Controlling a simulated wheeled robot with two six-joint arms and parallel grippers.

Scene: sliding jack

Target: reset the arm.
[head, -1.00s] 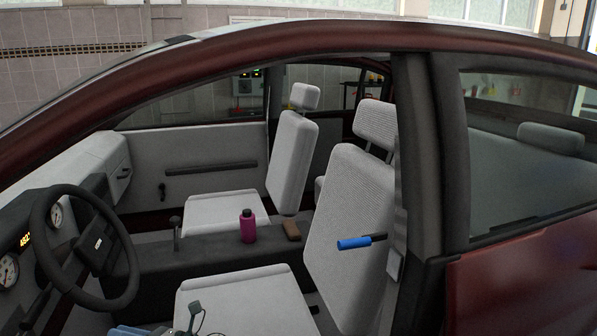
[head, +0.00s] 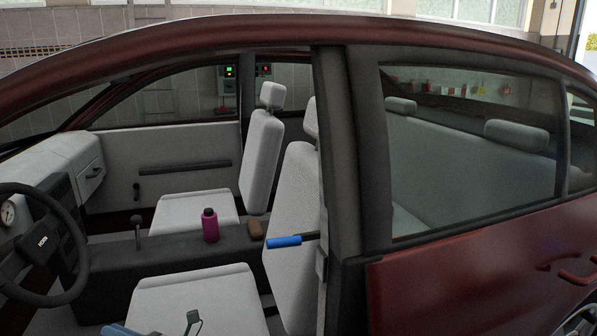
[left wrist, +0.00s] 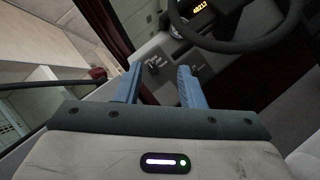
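My left gripper (head: 120,329) only just shows at the bottom left edge of the head view, low by the near front seat. In the left wrist view its two blue fingers (left wrist: 159,80) are spread apart, with no object held between them. Past the fingers are the car's door opening and a small dark fitting (left wrist: 155,62) that I cannot make out. The left arm itself is mostly out of the head view. My right gripper is in neither view.
The dark red car's pillar (head: 352,150) stands in the middle. Inside are the steering wheel (head: 75,240), a magenta bottle (head: 210,225) and brown block (head: 256,229) on the console, and a blue cylinder (head: 284,242) at the seat back. The steering wheel (left wrist: 275,40) also shows in the wrist view.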

